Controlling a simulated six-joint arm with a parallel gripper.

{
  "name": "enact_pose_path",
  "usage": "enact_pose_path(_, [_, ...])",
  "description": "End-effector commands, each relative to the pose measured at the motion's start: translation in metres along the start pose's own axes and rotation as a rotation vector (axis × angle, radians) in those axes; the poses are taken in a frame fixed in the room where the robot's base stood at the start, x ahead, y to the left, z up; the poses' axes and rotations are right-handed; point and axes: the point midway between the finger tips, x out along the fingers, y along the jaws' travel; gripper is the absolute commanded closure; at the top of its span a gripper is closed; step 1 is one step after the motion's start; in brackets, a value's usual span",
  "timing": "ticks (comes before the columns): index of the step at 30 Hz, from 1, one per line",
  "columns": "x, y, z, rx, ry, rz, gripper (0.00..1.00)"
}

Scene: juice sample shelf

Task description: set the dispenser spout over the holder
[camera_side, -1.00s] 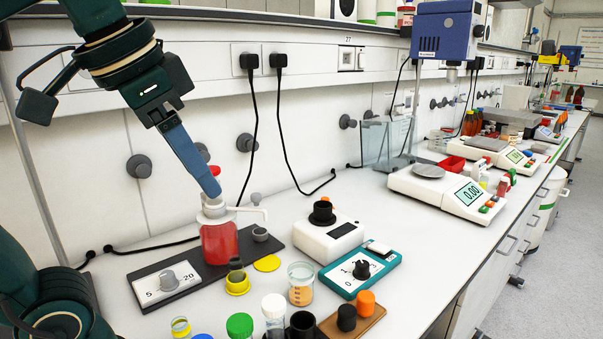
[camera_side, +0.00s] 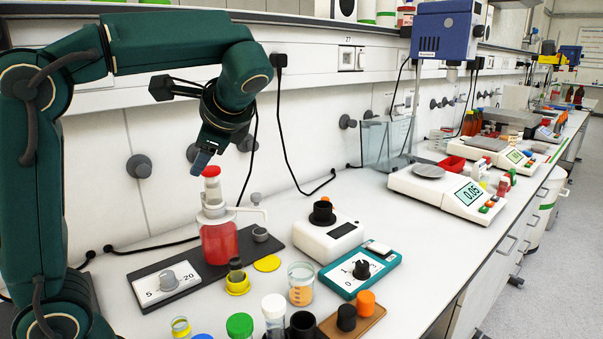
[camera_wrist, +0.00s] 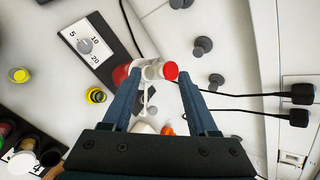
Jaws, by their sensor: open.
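The dispenser is a bottle of red liquid (camera_side: 219,240) with a white head, a raised plunger with a red knob (camera_side: 211,171) and a white spout (camera_side: 252,211) pointing right. The red knob (camera_wrist: 170,71) also shows in the wrist view, near the tips of my fingers. A small grey cup, which looks like the holder (camera_side: 260,234), stands right of the bottle, below and close to the spout; exact alignment is unclear. My gripper (camera_side: 202,166) is open, tilted, at the knob's upper left. In the wrist view its two blue fingers (camera_wrist: 160,82) stand apart; contact cannot be told.
A dark plate (camera_side: 150,268) carries a white dial panel (camera_side: 167,282). A white device with a black knob (camera_side: 328,236), a teal dial box (camera_side: 362,272), a beaker (camera_side: 301,285) and several capped containers stand right and in front. The wall with grey knobs is close behind.

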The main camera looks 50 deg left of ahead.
Motion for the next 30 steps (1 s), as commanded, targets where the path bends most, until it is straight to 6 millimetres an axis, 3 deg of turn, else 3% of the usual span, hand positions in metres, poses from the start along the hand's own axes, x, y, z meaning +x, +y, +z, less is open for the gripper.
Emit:
enact_pose_path(6, [0.037,-0.022,-0.041,0.367,-0.275,-0.162,0.41])
enact_pose_path(10, [0.054,-0.026,-0.071,0.571,-0.411,-0.254,0.41])
enact_pose_path(18, [0.085,-0.005,-0.131,0.88,-0.579,-0.388,0.41])
enact_pose_path(24, [0.097,0.013,-0.144,0.956,-0.598,-0.387,0.41])
enact_pose_path(30, [0.113,0.004,-0.139,0.96,-0.599,-0.385,0.41])
